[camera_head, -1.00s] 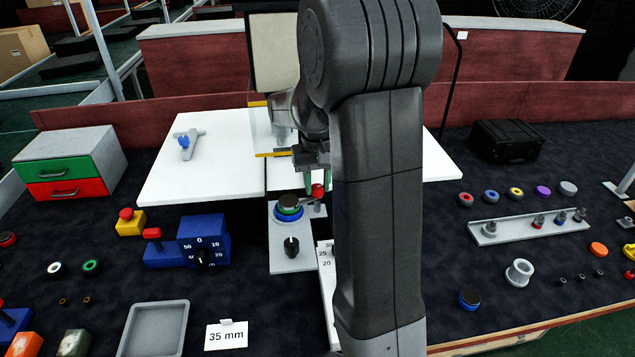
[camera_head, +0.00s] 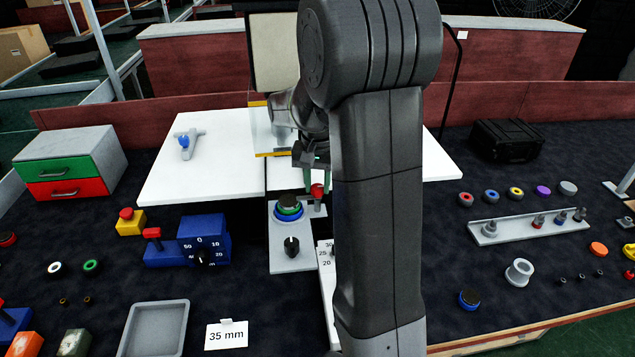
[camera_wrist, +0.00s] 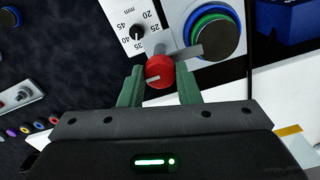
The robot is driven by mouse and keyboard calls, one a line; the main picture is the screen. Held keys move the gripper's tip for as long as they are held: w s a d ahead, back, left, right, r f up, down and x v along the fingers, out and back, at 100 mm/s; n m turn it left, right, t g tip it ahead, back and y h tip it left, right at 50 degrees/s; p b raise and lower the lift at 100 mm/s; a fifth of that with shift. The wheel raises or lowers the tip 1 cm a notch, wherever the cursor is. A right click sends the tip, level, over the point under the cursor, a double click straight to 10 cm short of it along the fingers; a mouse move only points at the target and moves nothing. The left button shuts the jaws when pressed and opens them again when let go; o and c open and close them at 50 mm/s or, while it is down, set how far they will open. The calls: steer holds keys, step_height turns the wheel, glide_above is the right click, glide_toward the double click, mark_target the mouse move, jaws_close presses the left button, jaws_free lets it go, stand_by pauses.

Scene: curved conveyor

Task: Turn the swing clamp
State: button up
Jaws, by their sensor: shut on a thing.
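The swing clamp has a red knob (camera_wrist: 158,70) and a grey arm (camera_wrist: 187,53). In the wrist view the arm reaches from the knob over the edge of a dark disc (camera_wrist: 213,36) with green and blue rings. The red knob also shows in the head view (camera_head: 317,190), at the right of the disc (camera_head: 289,203) on a light grey plate (camera_head: 288,262). My gripper (camera_wrist: 160,75) points down with its green fingers on both sides of the red knob, shut on it. In the head view my gripper (camera_head: 312,178) is partly hidden by my arm.
A black knob (camera_head: 291,246) and a millimetre dial (camera_wrist: 137,32) are near the clamp. A blue box with a dial (camera_head: 202,240) stands left of the plate. White panels (camera_head: 210,170) lie behind. A grey tray (camera_head: 154,328) and a 35 mm card (camera_head: 227,336) are in front.

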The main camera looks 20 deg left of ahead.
mark_target(318, 187)
steer(key=o, duration=1)
step_height(318, 187, up, 14)
steer(key=shift+f+b, duration=0.1)
steer(key=shift+b, duration=0.5)
step_height(318, 187, down, 14)
steer(key=shift+r+p, duration=0.1)
steer(key=shift+p, duration=0.45)
